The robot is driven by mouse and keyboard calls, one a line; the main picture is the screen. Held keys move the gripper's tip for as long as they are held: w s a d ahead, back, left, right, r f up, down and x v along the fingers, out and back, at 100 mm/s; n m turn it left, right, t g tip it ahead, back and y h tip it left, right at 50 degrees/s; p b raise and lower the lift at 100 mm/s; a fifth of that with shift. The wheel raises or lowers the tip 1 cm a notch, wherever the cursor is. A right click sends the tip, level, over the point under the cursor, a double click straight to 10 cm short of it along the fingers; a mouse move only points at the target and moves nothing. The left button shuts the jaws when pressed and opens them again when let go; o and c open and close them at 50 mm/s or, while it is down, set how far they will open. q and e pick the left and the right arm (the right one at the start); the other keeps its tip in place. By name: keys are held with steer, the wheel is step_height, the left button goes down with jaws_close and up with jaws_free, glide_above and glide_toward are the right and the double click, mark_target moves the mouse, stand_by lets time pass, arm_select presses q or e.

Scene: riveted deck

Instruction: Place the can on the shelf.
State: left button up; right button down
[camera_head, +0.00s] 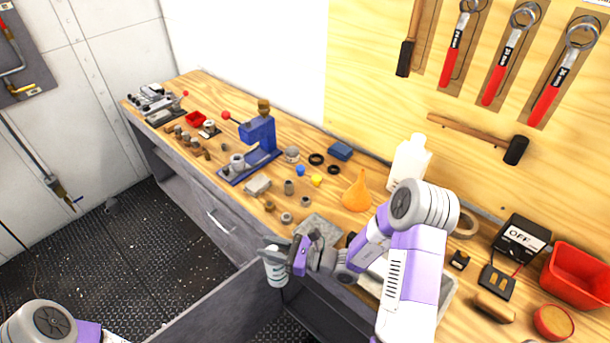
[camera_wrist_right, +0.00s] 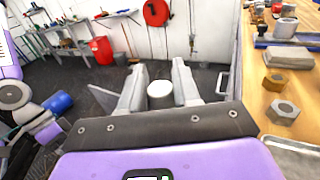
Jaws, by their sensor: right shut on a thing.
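A white can with a teal band (camera_head: 276,272) hangs upright in my right gripper (camera_head: 276,250), in front of the workbench's front edge. In the right wrist view the can's pale round top (camera_wrist_right: 160,90) sits between the two grey fingers of the right gripper (camera_wrist_right: 160,92), which is shut on it. A dark recess that looks like a shelf lies under the bench; I cannot tell for sure which surface is the shelf. My left arm shows at the lower left, but its gripper is out of view.
The wooden workbench (camera_head: 230,185) carries a blue press (camera_head: 262,135), an orange bottle (camera_head: 357,192), a white bottle (camera_head: 408,165) and small metal parts. A grey panel (camera_head: 225,312) stands below the can. A red bin (camera_head: 578,275) is at right. The floor at left is open.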

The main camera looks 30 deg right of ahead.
steer(key=shift+w+d+r, duration=0.25)
steer(key=shift+w+r, duration=0.15)
steer(key=shift+r, duration=0.25)
steer(key=w+d+r+p, duration=0.1)
steer(key=w+d+r, duration=0.2)
steer(key=r, duration=0.3)
steer(key=d+r+m+t+h+b, duration=0.1)
steer(key=d+r+m+t+h, duration=0.2)
steer(key=d+h, duration=0.5)
steer(key=s+d+r+m+t+h+b, duration=0.1)
steer(key=d+r+m+h, duration=0.3)
steer(key=d, duration=0.8)
steer(key=d+r+m+t+h+b, duration=0.15)
steer(key=d+m+h, duration=0.35)
steer(key=d, duration=0.6)
step_height(320, 180, down, 9)
steer(key=b, duration=0.1)
steer(key=shift+s+a+f+b, duration=0.1)
steer(key=shift+s+b, duration=0.05)
steer(key=shift+b, duration=0.2)
